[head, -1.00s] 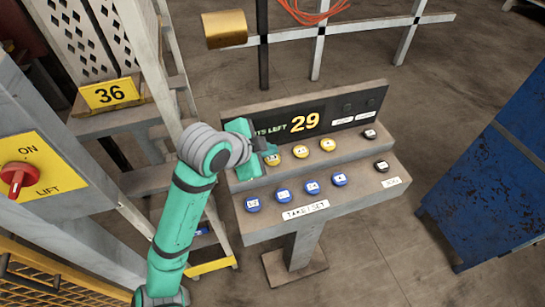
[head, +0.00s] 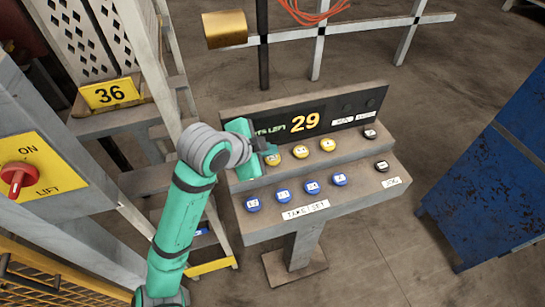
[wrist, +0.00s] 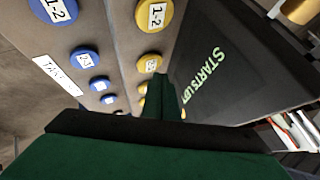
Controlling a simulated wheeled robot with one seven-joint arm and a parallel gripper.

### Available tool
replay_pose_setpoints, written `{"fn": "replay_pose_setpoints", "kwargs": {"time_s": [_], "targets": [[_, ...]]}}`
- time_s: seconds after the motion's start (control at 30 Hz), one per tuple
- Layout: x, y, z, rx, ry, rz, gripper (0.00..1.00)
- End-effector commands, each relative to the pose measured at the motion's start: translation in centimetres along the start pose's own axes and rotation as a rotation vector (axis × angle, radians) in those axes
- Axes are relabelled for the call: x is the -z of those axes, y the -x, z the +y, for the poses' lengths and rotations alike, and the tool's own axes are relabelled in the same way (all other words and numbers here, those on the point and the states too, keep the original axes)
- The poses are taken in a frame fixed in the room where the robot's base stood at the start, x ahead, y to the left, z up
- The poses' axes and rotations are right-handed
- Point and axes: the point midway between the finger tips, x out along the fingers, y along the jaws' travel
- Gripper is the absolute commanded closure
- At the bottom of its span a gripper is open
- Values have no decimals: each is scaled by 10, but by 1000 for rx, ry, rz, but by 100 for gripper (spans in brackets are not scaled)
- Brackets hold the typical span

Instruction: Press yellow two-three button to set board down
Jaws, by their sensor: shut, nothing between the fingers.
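The yellow two-three button (head: 275,156) is on the upper step of the sloped console, second from the left, and is partly covered by my gripper (head: 268,149). In the wrist view the yellow 2-3 button (wrist: 149,64) shows just beyond my fingertips (wrist: 162,98). My gripper is shut and empty, with its tips at or just above that button; I cannot tell whether they touch. The yellow 1-2 button (wrist: 154,14) shows in the wrist view and is hidden behind my gripper in the head view. No board is clearly in view.
The console display (head: 305,121) reads 29. Two more yellow buttons (head: 300,151) sit to the right, with blue buttons (head: 283,195) on the lower step and black ones (head: 381,166) at the right end. A ladder (head: 190,110) and a red lift switch (head: 18,179) stand left.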

Motion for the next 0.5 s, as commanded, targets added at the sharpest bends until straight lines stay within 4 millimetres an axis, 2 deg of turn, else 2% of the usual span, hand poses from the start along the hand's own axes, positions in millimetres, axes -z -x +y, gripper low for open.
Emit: {"fn": "replay_pose_setpoints", "kwargs": {"time_s": [0.5], "targets": [[-4,-6,5,-1,0,0,100]]}}
